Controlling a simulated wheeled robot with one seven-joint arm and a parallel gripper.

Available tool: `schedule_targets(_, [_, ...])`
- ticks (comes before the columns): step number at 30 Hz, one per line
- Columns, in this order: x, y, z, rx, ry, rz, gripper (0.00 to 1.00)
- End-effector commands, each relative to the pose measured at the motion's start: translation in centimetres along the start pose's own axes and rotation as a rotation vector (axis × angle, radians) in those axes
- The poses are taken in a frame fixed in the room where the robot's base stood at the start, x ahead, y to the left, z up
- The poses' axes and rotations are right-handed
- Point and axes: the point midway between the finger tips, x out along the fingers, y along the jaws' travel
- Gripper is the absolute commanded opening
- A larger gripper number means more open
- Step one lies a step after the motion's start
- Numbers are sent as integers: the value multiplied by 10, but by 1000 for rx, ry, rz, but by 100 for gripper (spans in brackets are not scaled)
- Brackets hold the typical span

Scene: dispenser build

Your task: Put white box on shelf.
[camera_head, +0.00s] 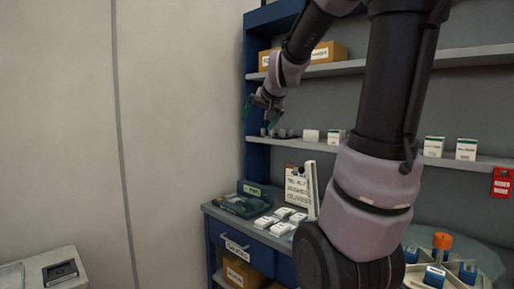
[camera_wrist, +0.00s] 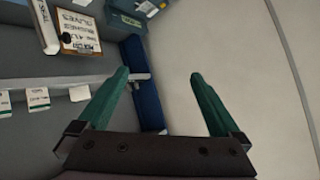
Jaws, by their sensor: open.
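More small white boxes stand on the middle shelf (camera_head: 488,160), such as a plain one (camera_head: 311,135) and a labelled one (camera_head: 466,149). In the wrist view, labelled boxes (camera_wrist: 38,97) also line the shelf edge. My gripper (camera_head: 259,107) is at the left end of the middle shelf, near its blue side panel. In the wrist view its green fingers (camera_wrist: 159,75) are spread apart with nothing between them.
A clipboard (camera_head: 297,187) stands upright behind the counter boxes. Yellow boxes (camera_head: 328,52) fill part of the upper shelf. A round divided tray (camera_head: 455,275) is at lower right. A plain wall is on the left.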

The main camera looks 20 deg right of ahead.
Motion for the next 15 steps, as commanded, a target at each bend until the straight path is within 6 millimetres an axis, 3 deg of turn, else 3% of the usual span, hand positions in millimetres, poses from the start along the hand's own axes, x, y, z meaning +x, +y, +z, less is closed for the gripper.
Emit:
schedule_targets(1, [-28,-10,28,-8,-55,-27,100])
schedule_targets(3, [-60,-17,67,-18,-142,-48,100])
schedule_targets(7, [-107,-17,131,-33,-275,-61,100])
schedule_targets(12, [-140,-9,179,-45,-376,-56,100])
schedule_targets(15, [-147,-7,189,-47,-398,-52,100])
